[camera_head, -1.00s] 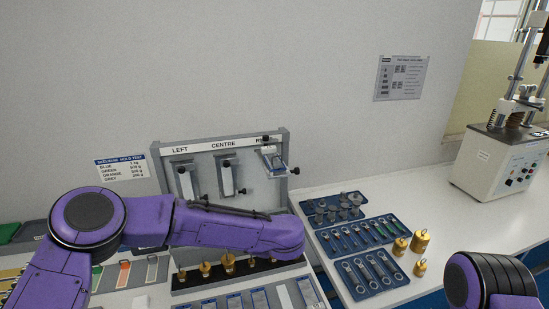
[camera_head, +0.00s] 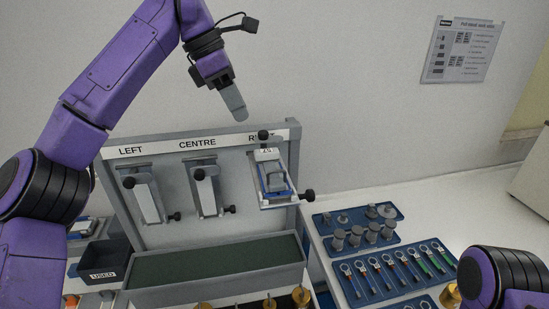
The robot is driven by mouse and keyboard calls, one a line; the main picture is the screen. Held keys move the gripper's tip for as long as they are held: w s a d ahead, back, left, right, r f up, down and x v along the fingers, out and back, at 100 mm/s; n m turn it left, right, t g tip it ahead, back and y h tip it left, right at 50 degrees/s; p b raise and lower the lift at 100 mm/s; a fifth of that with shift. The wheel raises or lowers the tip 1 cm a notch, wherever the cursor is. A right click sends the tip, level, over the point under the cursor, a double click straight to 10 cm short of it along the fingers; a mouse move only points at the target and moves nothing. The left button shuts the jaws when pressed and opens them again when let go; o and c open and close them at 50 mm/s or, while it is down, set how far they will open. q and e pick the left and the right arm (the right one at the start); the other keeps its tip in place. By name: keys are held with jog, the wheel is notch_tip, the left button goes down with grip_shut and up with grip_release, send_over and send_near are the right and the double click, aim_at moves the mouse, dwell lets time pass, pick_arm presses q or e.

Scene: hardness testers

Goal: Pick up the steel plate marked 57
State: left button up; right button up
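A pale label with small marks that look like 57 (camera_head: 266,154) shows at the top of the holder under the partly hidden sign that begins with R. A grey piece with blue edges (camera_head: 275,182) sits in that holder below the label. My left gripper (camera_head: 236,108) is above and left of this holder, in front of the wall, with its grey fingertips pointing down. It touches nothing that I can see. Its fingers overlap from this side, so their opening is unclear. My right gripper is out of view; only part of my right arm shows at bottom right.
The LEFT holder (camera_head: 147,197) and CENTRE holder (camera_head: 205,191) have black knobs. A green-lined trough (camera_head: 215,262) lies in front. A box marked USED (camera_head: 103,262) stands at left. Blue trays of weights (camera_head: 357,228) and ring-ended tools (camera_head: 395,272) lie at right.

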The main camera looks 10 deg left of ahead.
aim_at(260, 151)
pick_arm(q)
jog(key=x, duration=0.6)
jog(key=s+x, duration=0.1)
jog(key=x, duration=0.2)
jog(key=shift+s+d, duration=0.15)
jog(key=shift+d, duration=0.25)
jog(key=shift+s+f, duration=0.1)
jog(key=shift+f, duration=0.1)
jog(key=shift+s+r, duration=0.2)
jog(key=shift+s, duration=0.15)
jog(key=shift+w+f, duration=0.1)
jog(key=shift+w, duration=0.1)
grip_shut()
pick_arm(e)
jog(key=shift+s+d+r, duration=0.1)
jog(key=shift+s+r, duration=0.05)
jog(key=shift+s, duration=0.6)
